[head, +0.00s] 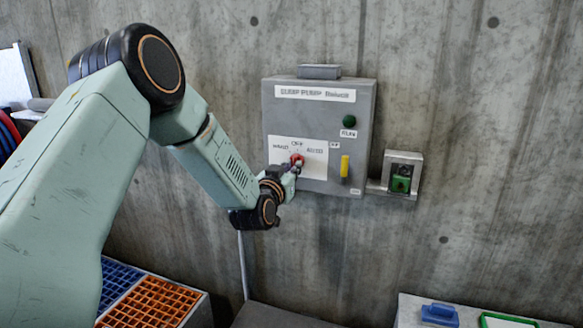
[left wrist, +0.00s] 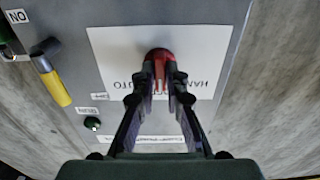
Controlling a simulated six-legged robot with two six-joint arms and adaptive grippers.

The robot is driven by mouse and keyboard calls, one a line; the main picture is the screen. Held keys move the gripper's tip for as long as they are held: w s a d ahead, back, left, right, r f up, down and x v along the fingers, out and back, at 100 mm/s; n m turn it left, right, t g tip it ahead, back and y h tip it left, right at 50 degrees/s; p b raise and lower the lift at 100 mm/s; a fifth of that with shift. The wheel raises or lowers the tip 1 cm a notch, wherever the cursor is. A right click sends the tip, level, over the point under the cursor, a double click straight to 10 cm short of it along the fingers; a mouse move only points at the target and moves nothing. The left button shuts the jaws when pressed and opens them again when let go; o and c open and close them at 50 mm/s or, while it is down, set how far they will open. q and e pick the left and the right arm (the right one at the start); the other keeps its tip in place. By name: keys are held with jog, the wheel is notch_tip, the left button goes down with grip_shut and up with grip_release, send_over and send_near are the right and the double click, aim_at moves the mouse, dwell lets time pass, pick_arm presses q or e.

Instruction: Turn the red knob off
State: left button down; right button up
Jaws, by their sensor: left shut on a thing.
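The red knob (head: 297,160) sits on a white label plate on the grey control box (head: 350,105) on the wall. The plate has words around the knob, with OFF above it in the head view. My left gripper (head: 290,170) is at the knob, its fingers shut on it. In the left wrist view the red knob (left wrist: 159,54) shows between the two dark fingertips of my left gripper (left wrist: 160,85). The fingers hide part of the knob, and I cannot tell its exact pointing direction. My right gripper is not in view.
The box also carries a green button (head: 349,121) and a yellow handle (head: 345,167). A small grey box with a green part (head: 400,184) is to its right. Blue and orange crates (head: 150,303) stand low left. A surface with a blue item (head: 440,314) is low right.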

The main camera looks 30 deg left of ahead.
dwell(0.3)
pick_arm(q)
jog(key=c, duration=1.4)
grip_release()
jog(key=shift+s, duration=0.1)
jog(key=v, duration=1.2)
